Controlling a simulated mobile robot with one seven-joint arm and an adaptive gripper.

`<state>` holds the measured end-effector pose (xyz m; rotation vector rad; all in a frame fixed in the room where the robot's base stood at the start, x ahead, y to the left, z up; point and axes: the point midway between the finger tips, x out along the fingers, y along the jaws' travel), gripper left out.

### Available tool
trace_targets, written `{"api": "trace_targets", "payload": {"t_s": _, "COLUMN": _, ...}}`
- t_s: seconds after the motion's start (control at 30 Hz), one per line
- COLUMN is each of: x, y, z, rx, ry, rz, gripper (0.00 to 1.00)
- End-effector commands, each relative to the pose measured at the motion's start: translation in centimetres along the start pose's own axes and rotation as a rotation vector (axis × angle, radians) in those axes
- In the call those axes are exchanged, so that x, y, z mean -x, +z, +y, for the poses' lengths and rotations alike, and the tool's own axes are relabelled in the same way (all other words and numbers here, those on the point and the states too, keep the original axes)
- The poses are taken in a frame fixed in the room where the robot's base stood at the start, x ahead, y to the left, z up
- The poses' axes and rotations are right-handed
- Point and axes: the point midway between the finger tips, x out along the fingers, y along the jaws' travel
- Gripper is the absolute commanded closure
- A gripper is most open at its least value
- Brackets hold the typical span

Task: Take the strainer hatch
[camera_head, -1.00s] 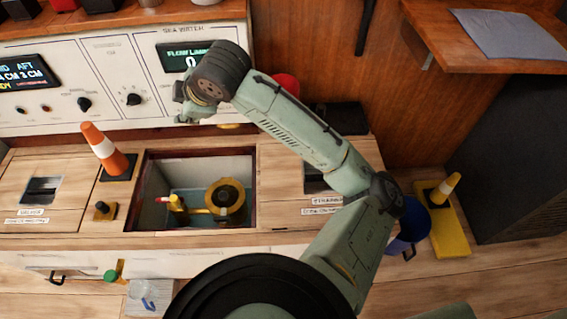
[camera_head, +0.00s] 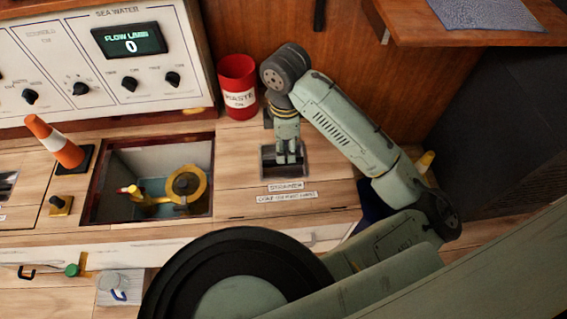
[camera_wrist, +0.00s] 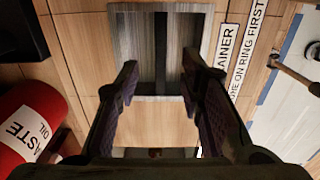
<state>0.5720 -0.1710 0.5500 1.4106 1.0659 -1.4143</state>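The strainer hatch (camera_head: 235,172) is a wooden panel right of the open well, with "STRAINER" and "…ON RING FIRST" labels. It lies flat in the bench top. Its recessed metal pull has a dark bar (camera_wrist: 161,50) across it, seen in the wrist view. My gripper (camera_head: 288,160) points down over this recess. In the wrist view my gripper (camera_wrist: 159,78) is open, one finger on each side of the bar's line. Nothing is held. Contact with the bar cannot be told. In the head view the fingers hide part of the recess.
A red waste oil bin (camera_head: 238,85) stands close behind my gripper. The open well (camera_head: 108,185) on the left holds a yellow ring fitting (camera_head: 187,184). An orange-white cone (camera_head: 56,142) stands left of it. A wooden shelf (camera_head: 460,28) overhangs at the upper right.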

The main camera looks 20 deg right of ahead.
Motion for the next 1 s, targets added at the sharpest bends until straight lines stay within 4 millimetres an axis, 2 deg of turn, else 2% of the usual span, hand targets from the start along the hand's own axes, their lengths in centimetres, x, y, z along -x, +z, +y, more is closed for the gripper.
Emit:
{"api": "trace_targets", "payload": {"t_s": 0.03, "x": -0.7, "y": 0.0, "z": 0.0, "rx": -0.002, "ry": -0.001, "rz": 0.002, "gripper": 0.65}}
{"api": "trace_targets", "payload": {"t_s": 0.27, "x": -2.5, "y": -0.2, "z": -0.1, "rx": -0.001, "ry": 0.000, "rz": 0.000, "gripper": 0.65}}
{"api": "trace_targets", "payload": {"t_s": 0.53, "x": -6.2, "y": -0.6, "z": -0.1, "rx": -0.001, "ry": 0.002, "rz": 0.000, "gripper": 0.65}}
{"api": "trace_targets", "payload": {"t_s": 0.83, "x": -6.6, "y": -0.6, "z": -0.1, "rx": 0.000, "ry": 0.002, "rz": 0.000, "gripper": 0.65}}
{"api": "trace_targets", "payload": {"t_s": 1.0, "x": -6.6, "y": -0.6, "z": -0.1, "rx": 0.000, "ry": 0.002, "rz": 0.000, "gripper": 0.76}}
